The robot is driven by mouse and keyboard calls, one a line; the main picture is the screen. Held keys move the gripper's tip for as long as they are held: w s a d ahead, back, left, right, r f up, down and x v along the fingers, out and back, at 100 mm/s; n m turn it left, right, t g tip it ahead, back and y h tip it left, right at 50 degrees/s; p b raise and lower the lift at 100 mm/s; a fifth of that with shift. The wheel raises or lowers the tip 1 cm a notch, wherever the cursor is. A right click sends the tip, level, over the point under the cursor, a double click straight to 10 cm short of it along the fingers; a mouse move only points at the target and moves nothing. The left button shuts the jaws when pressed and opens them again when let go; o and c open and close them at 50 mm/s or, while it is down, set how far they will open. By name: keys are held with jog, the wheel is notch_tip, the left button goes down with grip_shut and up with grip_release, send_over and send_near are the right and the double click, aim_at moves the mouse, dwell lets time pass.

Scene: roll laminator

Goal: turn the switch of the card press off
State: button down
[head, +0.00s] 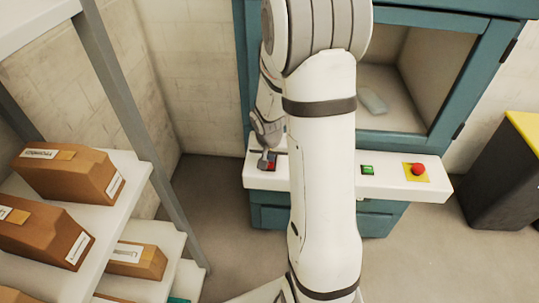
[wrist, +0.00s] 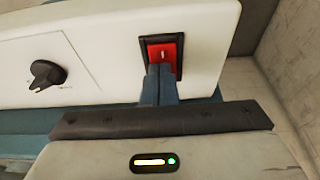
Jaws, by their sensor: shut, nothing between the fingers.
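The card press is a teal cabinet (head: 382,141) with a white control ledge (head: 393,183). Its switch is a red rocker in a black frame (wrist: 163,52), near one end of the white panel; a small light mark shows on the red face. In the head view the red switch (head: 272,165) is partly covered by my gripper (head: 263,163). In the wrist view my gripper (wrist: 160,72) is shut and empty, its blue-grey fingertips over the lower part of the rocker. They look very close to it or touching; I cannot tell which. The lower rocker edge is hidden.
A black knob (wrist: 46,75) sits beside the switch. A green button (head: 368,169) and a red mushroom button on yellow (head: 418,169) are further right on the ledge. Shelves with cardboard boxes (head: 70,173) stand at left, a dark yellow-topped bin (head: 500,170) at right.

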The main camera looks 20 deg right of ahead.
aim_at(270, 164)
jog(key=shift+r, duration=0.3)
jog(key=p+v, duration=0.2)
jog(key=v, duration=0.1)
jog(key=p+v, duration=0.1)
jog(key=shift+w+d+r, duration=0.15)
jog(key=shift+w+r, duration=0.15)
jog(key=shift+r, duration=0.1)
jog(key=v, duration=0.8)
jog(key=shift+s+a+r+p, duration=0.25)
jog(key=shift+s+a+p, duration=0.1)
jog(key=shift+s, duration=0.15)
jog(key=shift+r, duration=0.1)
jog(key=s+a+r+n, duration=0.3)
jog(key=s+a, duration=0.1)
jog(key=s, duration=0.4)
jog(key=s+a+r+n+y, duration=0.1)
jog(key=s+a+r+n, duration=0.2)
jog(key=s, duration=0.4)
jog(key=shift+s+a+r+g+y, duration=0.3)
jog(key=shift+s+a+r+g, duration=0.1)
jog(key=shift+a+r, duration=0.35)
